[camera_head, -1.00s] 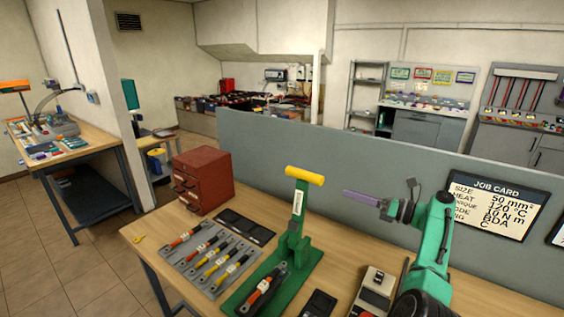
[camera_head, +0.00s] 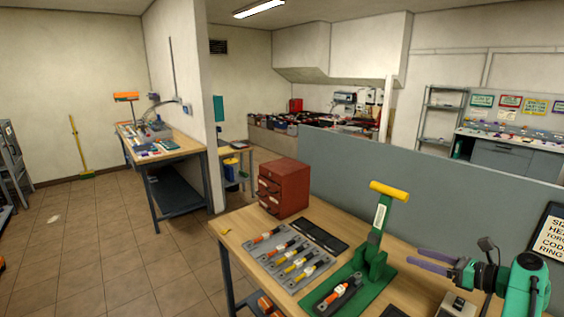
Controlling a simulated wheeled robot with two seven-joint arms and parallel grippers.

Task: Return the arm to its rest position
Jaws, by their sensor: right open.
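My right arm (camera_head: 520,285), green and black, comes in at the lower right. Its right gripper (camera_head: 416,258) has two purple fingers that point left and stand apart, with nothing between them. It appears over the wooden bench (camera_head: 410,290), just right of a green lever press (camera_head: 375,255) with a yellow handle; I cannot tell its exact height. The press stands on a green base, where a dark tool or cable piece (camera_head: 338,297) with an orange part lies. My left gripper is not in view.
A grey tray (camera_head: 268,252) with several cable lugs, a dark mat (camera_head: 320,236) and a red drawer cabinet (camera_head: 284,188) are on the bench. A grey partition (camera_head: 400,185) runs behind it. The tiled floor (camera_head: 100,250) at left is mostly open.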

